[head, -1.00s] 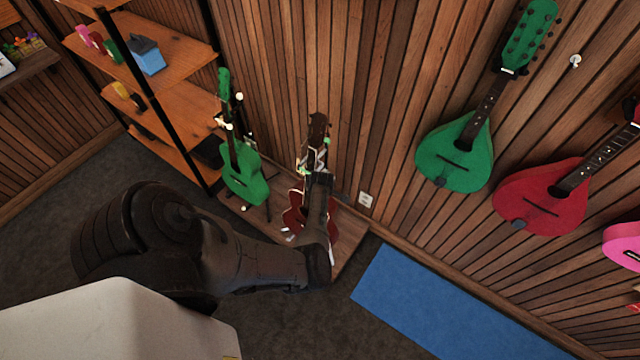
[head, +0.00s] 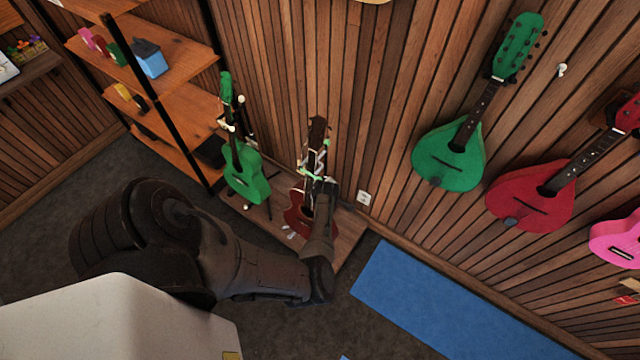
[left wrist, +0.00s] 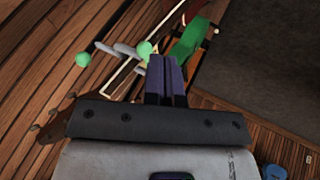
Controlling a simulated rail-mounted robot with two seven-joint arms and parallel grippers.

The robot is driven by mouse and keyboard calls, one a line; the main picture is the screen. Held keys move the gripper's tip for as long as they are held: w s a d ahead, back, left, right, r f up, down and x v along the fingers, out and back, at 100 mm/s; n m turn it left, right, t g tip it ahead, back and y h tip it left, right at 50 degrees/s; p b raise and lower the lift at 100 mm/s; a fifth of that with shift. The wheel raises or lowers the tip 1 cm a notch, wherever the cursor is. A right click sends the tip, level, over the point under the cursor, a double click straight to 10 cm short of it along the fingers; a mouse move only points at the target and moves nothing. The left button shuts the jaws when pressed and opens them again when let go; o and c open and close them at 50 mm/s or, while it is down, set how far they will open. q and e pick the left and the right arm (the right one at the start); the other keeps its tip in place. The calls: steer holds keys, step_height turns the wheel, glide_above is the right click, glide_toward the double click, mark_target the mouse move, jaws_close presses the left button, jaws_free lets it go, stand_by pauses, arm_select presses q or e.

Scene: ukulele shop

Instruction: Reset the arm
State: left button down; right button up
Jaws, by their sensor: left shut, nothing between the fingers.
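My left arm reaches in from the left in the head view. Its gripper (head: 316,180) is in front of a dark red ukulele (head: 296,216) on a stand and partly hides it. In the left wrist view the gripper's two dark fingers (left wrist: 165,72) are together with nothing between them. Stand parts with green ball ends (left wrist: 82,59) show just beyond the fingers. Whether the fingers touch the stand or ukulele I cannot tell. A green ukulele (head: 245,175) stands to the left on its own stand. My right gripper is not in view.
Both ukuleles stand on a low wooden platform (head: 347,228) against the slatted wall. Wooden shelves (head: 185,60) are at the left. A green (head: 447,160) and a red instrument (head: 530,195) hang on the wall at right. A blue mat (head: 430,300) lies on open floor.

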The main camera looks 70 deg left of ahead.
arm_select(q)
steer(key=w+d+r+p, duration=0.1)
steer(key=d+r+p, duration=0.2)
steer(key=r, duration=0.2)
steer(key=shift+w+r+p, duration=0.15)
steer(key=shift+r+p, duration=0.1)
steer(key=shift+p, duration=0.05)
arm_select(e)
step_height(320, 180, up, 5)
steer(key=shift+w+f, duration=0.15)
arm_select(q)
steer(key=shift+d, duration=0.1)
